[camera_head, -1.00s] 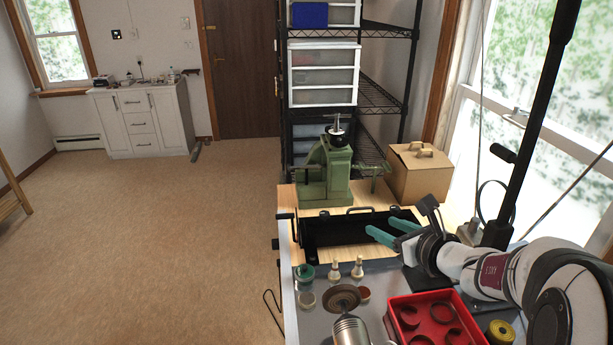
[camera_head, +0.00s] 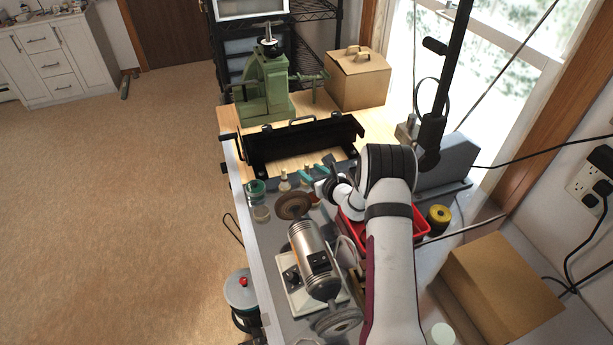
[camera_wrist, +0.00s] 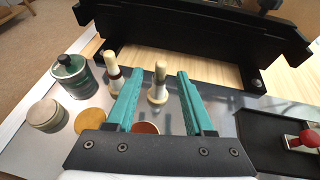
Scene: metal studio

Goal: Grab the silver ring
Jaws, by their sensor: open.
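My gripper (camera_wrist: 158,78) is open, with two teal fingers pointing forward over the bench. In the wrist view a pale peg (camera_wrist: 158,84) stands upright between the fingers as seen from above, with no visible contact. A second pale peg (camera_wrist: 111,68) with a dark band stands just left of the left finger. I cannot clearly make out the silver ring; a light band low on the middle peg is too small to identify. In the head view my gripper (camera_head: 318,168) is beside the pegs, one of which (camera_head: 284,181) shows left of the fingers.
A green jar (camera_wrist: 76,74), a round tin (camera_wrist: 46,114) and a yellow disc (camera_wrist: 90,121) sit to the left. A black metal frame (camera_wrist: 200,38) blocks the far side. A grinder (camera_head: 311,254) and a red tray (camera_head: 420,222) stand nearby.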

